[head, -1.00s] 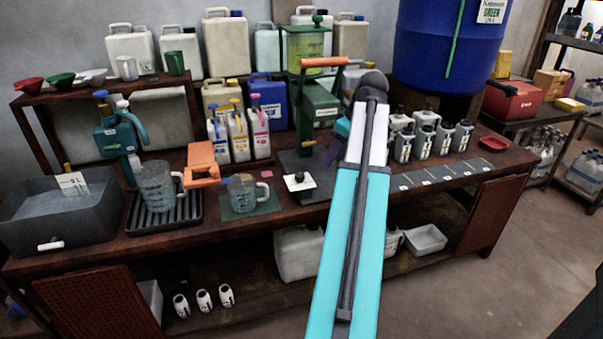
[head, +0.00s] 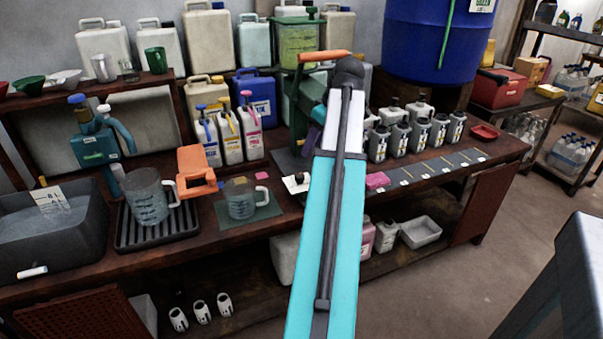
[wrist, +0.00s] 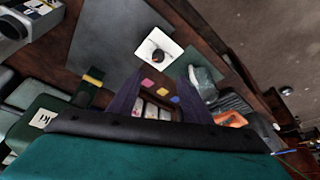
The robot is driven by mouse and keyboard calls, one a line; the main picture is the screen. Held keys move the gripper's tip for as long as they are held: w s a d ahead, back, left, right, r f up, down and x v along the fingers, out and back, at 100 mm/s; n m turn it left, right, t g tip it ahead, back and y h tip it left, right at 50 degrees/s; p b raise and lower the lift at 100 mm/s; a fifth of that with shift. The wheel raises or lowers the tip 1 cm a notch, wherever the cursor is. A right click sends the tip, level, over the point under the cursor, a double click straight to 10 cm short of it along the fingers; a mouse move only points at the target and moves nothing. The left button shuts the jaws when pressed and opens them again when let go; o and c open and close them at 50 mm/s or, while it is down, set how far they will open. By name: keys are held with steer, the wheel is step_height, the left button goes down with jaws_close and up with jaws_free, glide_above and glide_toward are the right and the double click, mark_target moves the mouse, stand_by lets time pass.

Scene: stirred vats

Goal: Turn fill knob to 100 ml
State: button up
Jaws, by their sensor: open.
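A dark round knob (wrist: 157,55) sits on a white square plate (wrist: 145,48) in the wrist view, beyond my fingertips. In the head view the white plate (head: 292,186) lies on the bench, partly hidden by my arm; its markings are too small to read. Behind it stands a green dispenser (head: 298,45) with a clear green tank and an orange lever (head: 324,56). My gripper (wrist: 158,88) has two purple fingers spread apart with nothing held between them. In the head view only a purple bit of it shows beside my arm. The knob is apart from the fingers.
A clear jug (head: 240,200) stands on a green mat, left of the plate. An orange clamp-like piece (head: 196,170) and a larger jug (head: 147,200) stand further left. Three white jugs (head: 229,135) are behind. Several grey bottles (head: 400,138) and a pink block (head: 377,181) are right of my arm.

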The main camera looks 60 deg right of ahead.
steer(key=shift+s+d, duration=0.1)
steer(key=shift+s, duration=0.05)
steer(key=shift+f, duration=0.15)
glide_toward(300, 176)
steer(key=x, duration=0.8)
steer(key=shift+d, duration=0.15)
stand_by(0.3)
steer(key=c, duration=1.1)
steer(key=shift+o, duration=0.2)
steer(key=o, duration=1.1)
steer(key=shift+c, duration=0.2)
